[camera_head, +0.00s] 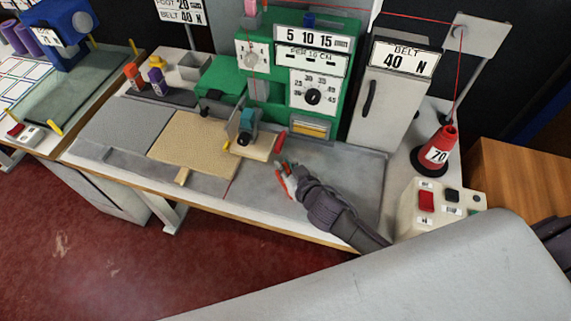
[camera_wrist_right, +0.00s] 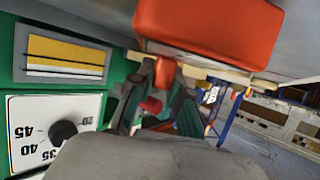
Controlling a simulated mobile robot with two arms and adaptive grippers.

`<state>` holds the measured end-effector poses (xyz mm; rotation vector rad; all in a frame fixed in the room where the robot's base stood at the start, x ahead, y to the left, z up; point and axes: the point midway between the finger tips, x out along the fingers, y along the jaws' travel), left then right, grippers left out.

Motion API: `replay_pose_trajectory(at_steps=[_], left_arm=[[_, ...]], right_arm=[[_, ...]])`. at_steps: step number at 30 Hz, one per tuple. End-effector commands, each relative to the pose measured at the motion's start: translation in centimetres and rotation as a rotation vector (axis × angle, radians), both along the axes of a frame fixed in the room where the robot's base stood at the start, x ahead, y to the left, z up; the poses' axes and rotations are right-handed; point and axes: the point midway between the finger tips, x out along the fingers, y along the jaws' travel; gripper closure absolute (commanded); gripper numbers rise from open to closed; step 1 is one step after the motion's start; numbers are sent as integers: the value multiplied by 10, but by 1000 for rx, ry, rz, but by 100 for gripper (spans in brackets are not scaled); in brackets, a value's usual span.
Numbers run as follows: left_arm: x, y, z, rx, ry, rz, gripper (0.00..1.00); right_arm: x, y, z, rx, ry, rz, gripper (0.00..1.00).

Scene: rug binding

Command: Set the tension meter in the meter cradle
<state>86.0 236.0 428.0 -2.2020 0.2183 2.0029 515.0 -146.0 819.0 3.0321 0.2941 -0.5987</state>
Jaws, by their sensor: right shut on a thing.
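My right gripper (camera_head: 283,180) is low over the grey table top, right of a tan board. It is shut on a small red thing that its fingers mostly hide. In the right wrist view the fingers (camera_wrist_right: 157,95) show with a red bit between them. I cannot tell whether this is the tension meter. A small device with a teal round part (camera_head: 245,130) stands on the tan board (camera_head: 257,151). A red block (camera_head: 280,142) is at the board's right end; a large red block (camera_wrist_right: 208,32) is close in the wrist view. I cannot make out the meter cradle for sure.
The green machine (camera_head: 256,88) with dials stands behind the board. A grey cabinet (camera_head: 378,112), a red cone (camera_head: 438,147) and a button box (camera_head: 437,206) stand to the right. Bottles (camera_head: 157,82) stand at the back left. The grey table top (camera_head: 340,175) near my gripper is clear.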

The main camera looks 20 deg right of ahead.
Motion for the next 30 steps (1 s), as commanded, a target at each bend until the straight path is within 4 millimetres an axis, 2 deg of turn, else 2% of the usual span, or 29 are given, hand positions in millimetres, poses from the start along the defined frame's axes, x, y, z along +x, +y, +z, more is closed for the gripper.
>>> replay_pose_trajectory(at_steps=[4,5,9,20,23,30], left_arm=[[0,0,-3,0,0,0,60],[0,0,-2,0,0,0,60],[0,-1,-2,-1,0,-1,60],[0,-1,1,-2,0,-1,60],[-1,-1,-1,-2,0,-1,60],[-1,-1,-4,-2,1,-1,60]], right_arm=[[0,0,-4,0,0,0,100],[0,0,-3,0,0,0,80],[0,0,-3,0,0,0,58],[-1,-1,2,-1,0,0,58],[-13,-3,4,0,1,0,58],[-60,-12,23,1,2,0,58]])
